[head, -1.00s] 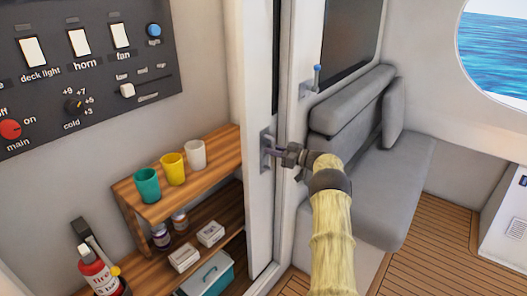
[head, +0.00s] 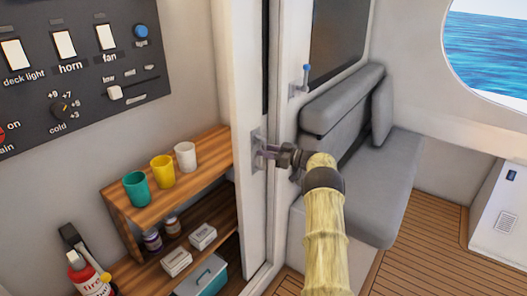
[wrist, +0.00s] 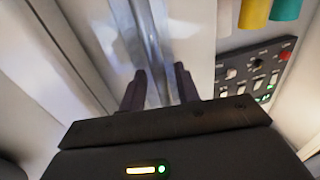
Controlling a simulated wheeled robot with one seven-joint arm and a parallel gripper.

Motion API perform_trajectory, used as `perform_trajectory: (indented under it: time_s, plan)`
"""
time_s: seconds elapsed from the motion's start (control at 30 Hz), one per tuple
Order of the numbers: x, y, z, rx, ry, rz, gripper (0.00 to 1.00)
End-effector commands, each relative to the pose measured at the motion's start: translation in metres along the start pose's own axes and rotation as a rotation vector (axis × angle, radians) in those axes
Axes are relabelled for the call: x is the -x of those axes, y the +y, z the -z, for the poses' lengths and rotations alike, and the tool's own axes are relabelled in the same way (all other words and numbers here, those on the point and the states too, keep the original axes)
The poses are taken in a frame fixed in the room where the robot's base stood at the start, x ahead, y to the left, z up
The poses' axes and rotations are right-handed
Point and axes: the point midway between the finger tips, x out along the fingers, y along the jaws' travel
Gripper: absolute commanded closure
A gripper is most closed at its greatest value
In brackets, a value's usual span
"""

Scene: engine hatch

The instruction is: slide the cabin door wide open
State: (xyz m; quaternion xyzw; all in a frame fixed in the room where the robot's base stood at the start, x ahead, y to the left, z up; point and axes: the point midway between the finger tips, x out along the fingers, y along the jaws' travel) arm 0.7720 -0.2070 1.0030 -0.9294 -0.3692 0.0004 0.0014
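The cabin door (head: 249,220) is a white upright panel in the middle of the head view, with its handle (head: 257,160) on a grey plate. My gripper (head: 266,153) is at this handle, reaching in from the right. In the wrist view its two dark fingers (wrist: 160,88) stand apart on either side of a grey metal bar (wrist: 148,45), which appears to be the handle. The frames do not show clearly whether the fingers press on it. A small lever with a blue knob (head: 306,78) is on the white surface right of the door.
Left of the door are a switch panel (head: 75,85) and wooden shelves (head: 130,205) with cups and boxes. A fire extinguisher (head: 88,275) stands at bottom left. A grey bench (head: 375,190) and a white cabinet (head: 505,225) are right. Plank floor (head: 425,245) between them is clear.

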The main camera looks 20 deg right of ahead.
Motion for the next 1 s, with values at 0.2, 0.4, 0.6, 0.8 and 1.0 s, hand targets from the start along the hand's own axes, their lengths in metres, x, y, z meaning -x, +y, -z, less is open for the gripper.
perform_trajectory:
  time_s: [0.2, 0.4, 0.6, 0.8, 1.0]
  plan:
    - [0.042, 0.002, -0.001, 0.001, -0.002, -0.007, 0.68]
    - [0.078, -0.001, -0.001, 0.001, 0.001, -0.001, 0.68]
    - [0.116, -0.001, -0.001, 0.001, 0.000, 0.002, 0.68]
    - [0.150, 0.000, -0.001, 0.001, 0.000, 0.001, 0.68]
    - [0.162, 0.000, 0.000, 0.001, 0.000, 0.000, 0.68]
